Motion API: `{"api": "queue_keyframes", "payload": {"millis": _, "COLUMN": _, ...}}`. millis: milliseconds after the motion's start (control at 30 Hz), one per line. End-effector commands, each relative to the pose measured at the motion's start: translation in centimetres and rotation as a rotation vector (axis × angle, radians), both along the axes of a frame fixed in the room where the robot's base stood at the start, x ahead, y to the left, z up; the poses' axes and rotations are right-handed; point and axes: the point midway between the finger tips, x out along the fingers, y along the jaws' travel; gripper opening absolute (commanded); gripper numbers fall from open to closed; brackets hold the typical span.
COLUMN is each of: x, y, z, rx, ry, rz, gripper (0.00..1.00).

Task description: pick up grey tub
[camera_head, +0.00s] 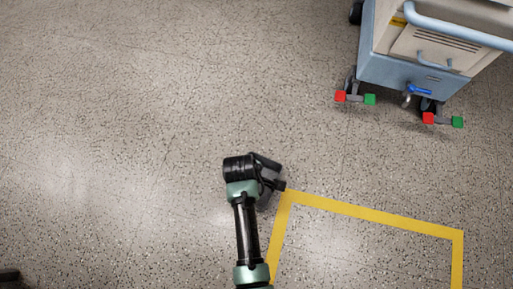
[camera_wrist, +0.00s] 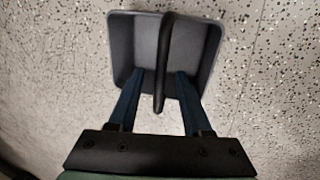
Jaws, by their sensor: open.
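The grey tub (camera_wrist: 200,55) shows in the upper middle of the wrist view, an open rounded box with a dark handle (camera_wrist: 166,35) running across its middle. My gripper (camera_wrist: 160,74) is open, its two blue fingers pointing at the tub with one on each side of the handle. I see a gap between each finger and the handle. I cannot tell whether the fingers touch the tub. In the head view my arm's end hides most of that spot, so the tub cannot be made out clearly there.
A cream and blue wheeled cart (camera_head: 411,72) stands at the upper right, with red and green blocks at its casters. Yellow floor tape (camera_head: 375,212) marks a corner area right of my arm.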

Motion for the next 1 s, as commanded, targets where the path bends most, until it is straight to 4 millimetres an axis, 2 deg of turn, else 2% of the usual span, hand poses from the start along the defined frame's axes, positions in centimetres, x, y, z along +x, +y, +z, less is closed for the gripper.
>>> {"api": "queue_keyframes", "payload": {"millis": 67, "x": 0.01, "y": 0.0, "z": 0.07, "rx": 0.0, "ry": 0.0, "rz": 0.0, "gripper": 0.49}}
{"api": "queue_keyframes", "payload": {"millis": 333, "x": 0.0, "y": 0.0, "z": 0.07, "rx": 0.0, "ry": 0.0, "rz": 0.0, "gripper": 0.01}}
{"api": "queue_keyframes", "payload": {"millis": 1000, "x": -0.03, "y": 0.01, "z": 0.05, "rx": 0.0, "ry": 0.0, "rz": 0.0, "gripper": 0.0}}
